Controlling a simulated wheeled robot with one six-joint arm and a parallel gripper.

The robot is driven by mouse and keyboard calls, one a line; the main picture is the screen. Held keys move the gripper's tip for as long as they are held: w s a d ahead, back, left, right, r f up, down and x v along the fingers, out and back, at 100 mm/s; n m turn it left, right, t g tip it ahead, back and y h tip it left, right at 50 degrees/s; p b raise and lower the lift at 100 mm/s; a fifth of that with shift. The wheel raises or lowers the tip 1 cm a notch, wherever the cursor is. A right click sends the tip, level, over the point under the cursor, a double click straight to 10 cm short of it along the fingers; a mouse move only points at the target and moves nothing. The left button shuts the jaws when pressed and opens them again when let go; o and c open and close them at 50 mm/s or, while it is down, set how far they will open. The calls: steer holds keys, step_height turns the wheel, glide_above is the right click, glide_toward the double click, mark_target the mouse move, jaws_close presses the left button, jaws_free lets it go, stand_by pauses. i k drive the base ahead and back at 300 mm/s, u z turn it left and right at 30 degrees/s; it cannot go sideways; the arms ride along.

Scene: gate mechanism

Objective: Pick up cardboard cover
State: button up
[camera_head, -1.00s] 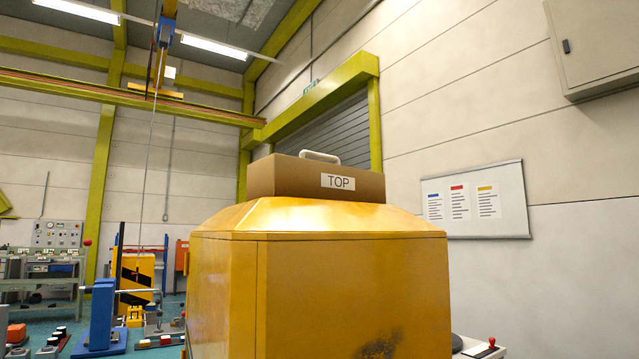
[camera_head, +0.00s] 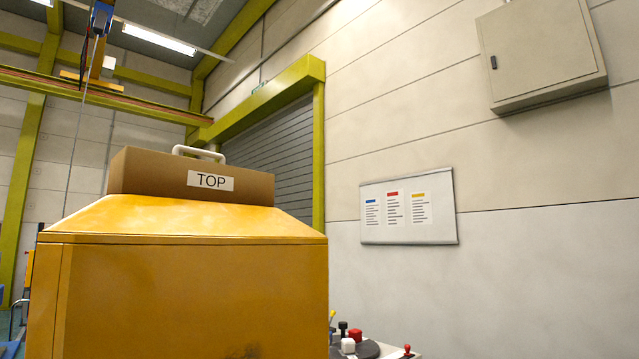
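The cardboard cover (camera_head: 150,176) is a brown box shape with a white label reading "TOP" on its front. A white handle (camera_head: 199,150) stands up from its upper face. The cover sits on the sloped top of a large yellow housing (camera_head: 190,285), left of centre in the head view. The lower part of the housing runs out of the picture. My gripper is not in view.
A low surface (camera_head: 400,352) with small red, black and white knobs stands right of the housing. A whiteboard (camera_head: 408,207) and a grey wall cabinet (camera_head: 541,52) are on the right wall. A shutter door (camera_head: 268,150) is behind.

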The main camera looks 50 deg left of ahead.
mark_target(137, 170)
steer(key=z, duration=0.35)
steer(key=i, duration=0.35)
steer(key=u, duration=2.15)
